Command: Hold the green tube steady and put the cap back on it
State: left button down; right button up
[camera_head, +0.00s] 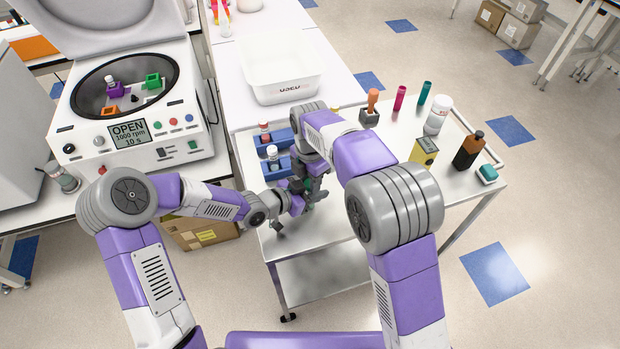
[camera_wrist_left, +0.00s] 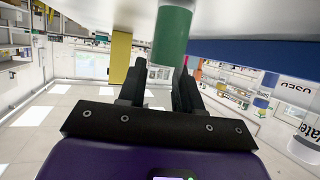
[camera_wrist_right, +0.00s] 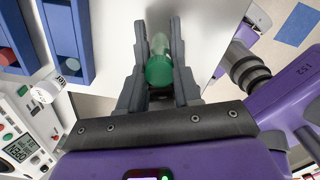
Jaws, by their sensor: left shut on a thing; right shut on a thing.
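The green tube (camera_wrist_left: 172,38) stands out large in the left wrist view, with its end at the fingers of my left gripper (camera_wrist_left: 160,85), which is shut on it. My right gripper (camera_wrist_right: 160,55) points down and is shut on the green cap (camera_wrist_right: 159,72), whose rounded end faces the camera. A lighter green part lies just beyond the cap; I cannot tell whether cap and tube touch. In the head view both grippers meet above the cart's front left part, and only a little green shows between them.
Blue racks (camera_head: 274,168) with capped tubes stand just behind the grippers on the cart (camera_head: 335,225). A white bin (camera_head: 282,75) is farther back. A brown bottle (camera_head: 468,150), a yellow box (camera_head: 424,151) and a white bottle (camera_head: 437,115) stand right. An open centrifuge (camera_head: 130,130) is left.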

jog(key=shift+m, duration=1.6)
grip_shut()
jog(key=o, duration=1.1)
grip_release()
jog(key=shift+c, duration=0.2)
jog(key=shift+r, duration=2.3)
jog(key=shift+c, duration=0.4)
